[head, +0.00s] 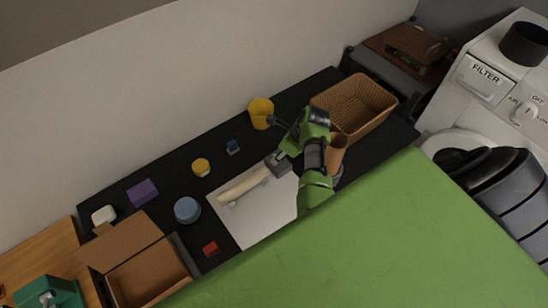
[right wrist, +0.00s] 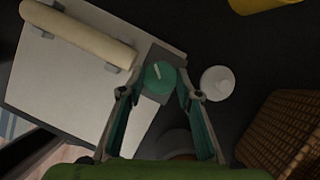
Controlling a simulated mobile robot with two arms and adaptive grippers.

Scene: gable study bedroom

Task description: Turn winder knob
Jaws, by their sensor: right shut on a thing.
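The winder is a pale board (head: 255,220) on the dark bench, with a cream roll (head: 243,186) along its far side and a grey block (head: 279,167) at the roll's right end. The right wrist view shows the round teal knob (right wrist: 158,78) with a light mark line on its top, on the grey block near the board's corner. My right gripper (right wrist: 161,88) is shut on the knob, with one finger on each side. In the head view my green right arm reaches over the block, and the knob is hidden. My left gripper is not in view.
A wicker basket (head: 354,105) and a brown cup (head: 336,153) stand close to my right arm. A yellow cup (head: 261,113), small blue block (head: 233,147), yellow jar (head: 201,167), blue round tin (head: 187,210), red block (head: 210,249) and open cardboard box (head: 148,276) are around the board.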

